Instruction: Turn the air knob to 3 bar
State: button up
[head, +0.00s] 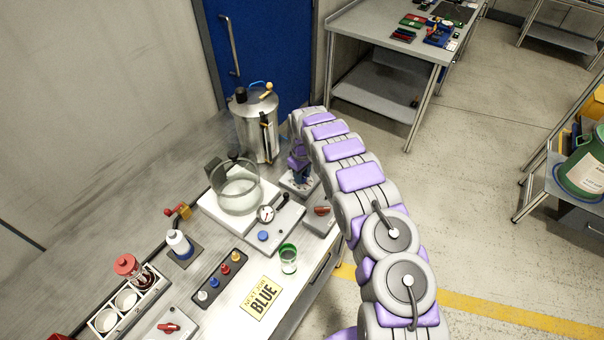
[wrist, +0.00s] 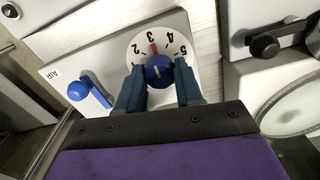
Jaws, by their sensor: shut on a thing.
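The blue air knob (wrist: 159,72) sits in the middle of a white round dial (wrist: 141,52) on a pale panel marked AIR, in the wrist view. A red mark shows on the dial just above the knob, near the figure 3. The knob's exact pointer reading is too small to tell. My gripper (wrist: 158,76) is shut on the knob, one dark finger on each side of it. In the head view my gripper (head: 300,162) is over the small panel beside the steel vessel, and the knob is hidden there.
A blue ball-ended lever (wrist: 80,91) is left of the dial; a dark knob (wrist: 265,46) is to the right. In the head view, a steel vessel (head: 257,128) stands behind, and a glass bowl (head: 237,190) and gauge (head: 266,214) stand to the left.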

jog(key=shift+w+r, duration=0.1)
jog(key=shift+r, duration=0.05)
dwell(0.3)
jog(key=o, duration=1)
jog(key=shift+o, duration=0.2)
notch_tip(320, 180, up, 17)
jog(key=shift+p, duration=0.35)
